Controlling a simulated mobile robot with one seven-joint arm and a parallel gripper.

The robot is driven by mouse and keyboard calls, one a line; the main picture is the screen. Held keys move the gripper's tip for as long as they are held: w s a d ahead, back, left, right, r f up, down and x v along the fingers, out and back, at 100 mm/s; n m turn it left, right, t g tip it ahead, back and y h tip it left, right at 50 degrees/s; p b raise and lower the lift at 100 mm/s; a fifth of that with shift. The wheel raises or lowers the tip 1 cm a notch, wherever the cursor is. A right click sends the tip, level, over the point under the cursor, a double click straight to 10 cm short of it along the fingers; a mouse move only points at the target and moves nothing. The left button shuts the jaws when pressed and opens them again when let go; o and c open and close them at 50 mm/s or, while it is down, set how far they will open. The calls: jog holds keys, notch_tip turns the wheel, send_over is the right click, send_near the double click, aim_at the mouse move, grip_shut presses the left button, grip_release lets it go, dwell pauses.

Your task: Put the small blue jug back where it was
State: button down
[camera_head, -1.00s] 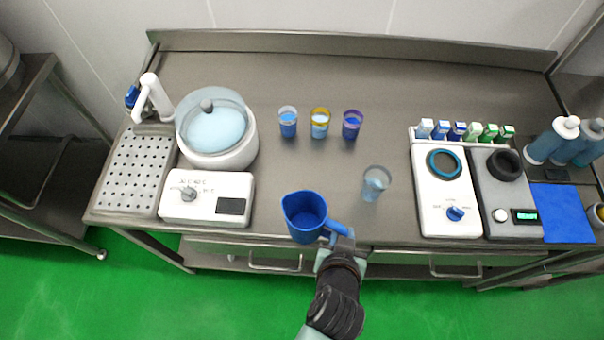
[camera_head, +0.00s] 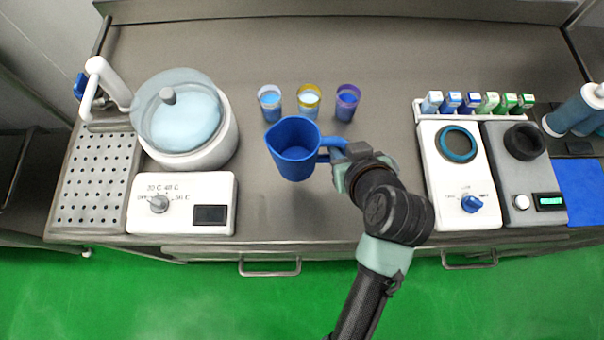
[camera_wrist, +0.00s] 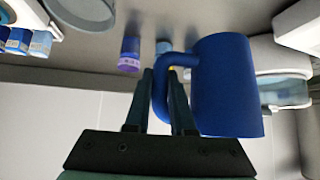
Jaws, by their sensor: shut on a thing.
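The small blue jug (camera_head: 295,150) is in the air over the middle of the steel counter, in front of the row of small cups. It looks roughly upright, and its open top shows no clear contents. My gripper (camera_head: 338,160) is shut on the jug's handle, which points right in the head view. In the wrist view the jug (camera_wrist: 228,85) stands right of my gripper (camera_wrist: 168,90), with the handle between the fingers. The gap between the jug's base and the counter cannot be judged.
Small cups with blue (camera_head: 270,103), yellow (camera_head: 308,100) and purple (camera_head: 346,102) rims stand behind the jug. A lidded heater pot (camera_head: 228,150) and perforated tray (camera_head: 70,210) are left. White (camera_head: 440,190) and grey (camera_head: 505,180) machines and a blue mat (camera_head: 583,190) are right.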

notch_tip(320, 180, down, 10)
jog(key=shift+r, duration=0.2)
dwell(0.3)
jog(key=shift+f, duration=0.15)
jog(key=c, duration=0.8)
grip_release()
jog(key=shift+o, duration=0.2)
